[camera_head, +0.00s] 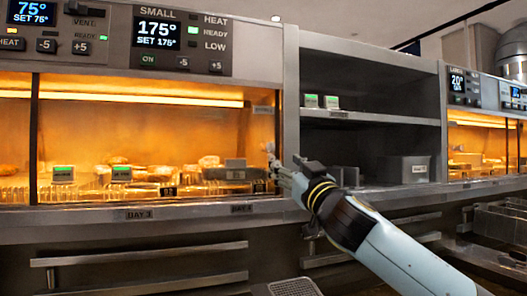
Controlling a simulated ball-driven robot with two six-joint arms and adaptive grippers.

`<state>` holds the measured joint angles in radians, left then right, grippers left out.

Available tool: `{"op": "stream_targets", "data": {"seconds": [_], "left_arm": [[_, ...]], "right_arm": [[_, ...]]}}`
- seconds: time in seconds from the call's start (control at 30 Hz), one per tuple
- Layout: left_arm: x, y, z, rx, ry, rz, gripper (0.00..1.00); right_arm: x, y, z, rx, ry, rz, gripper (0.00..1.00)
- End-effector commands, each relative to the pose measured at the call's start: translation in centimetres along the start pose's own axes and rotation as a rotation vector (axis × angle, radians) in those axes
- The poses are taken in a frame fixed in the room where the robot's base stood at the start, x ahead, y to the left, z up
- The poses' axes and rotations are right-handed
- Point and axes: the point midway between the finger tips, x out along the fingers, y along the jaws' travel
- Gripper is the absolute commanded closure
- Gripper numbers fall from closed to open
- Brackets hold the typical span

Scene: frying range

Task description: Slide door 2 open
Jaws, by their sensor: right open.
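A heated cabinet (60,212) with an orange-lit glass front (150,130) fills the left side. A dark vertical strip (34,135) divides the glass near the left edge. A small label (263,110) sits at the glass's right end, too blurred to read, so I cannot tell for sure which pane is door 2. My right gripper (272,163) is open and empty at the right end of this glass, beside the steel post (291,100). I cannot tell whether its fingertips touch the glass or a handle. My left gripper is out of view.
Food pieces and green-lit tags stand behind the glass. Dark open shelves (370,118) with a grey bin (405,170) are right of the post. Another lit cabinet (470,145) is further right. Drawers with bar handles (150,283) run below the ledge.

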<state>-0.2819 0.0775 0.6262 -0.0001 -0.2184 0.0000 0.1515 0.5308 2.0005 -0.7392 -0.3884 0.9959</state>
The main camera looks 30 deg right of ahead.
Motion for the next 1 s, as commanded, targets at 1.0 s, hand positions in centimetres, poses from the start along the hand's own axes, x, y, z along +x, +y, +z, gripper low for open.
{"op": "stream_targets", "data": {"seconds": [1.0], "left_arm": [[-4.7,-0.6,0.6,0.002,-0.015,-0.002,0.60]], "right_arm": [[10.1,-0.1,0.0,0.002,-0.001,0.000,0.61]]}}
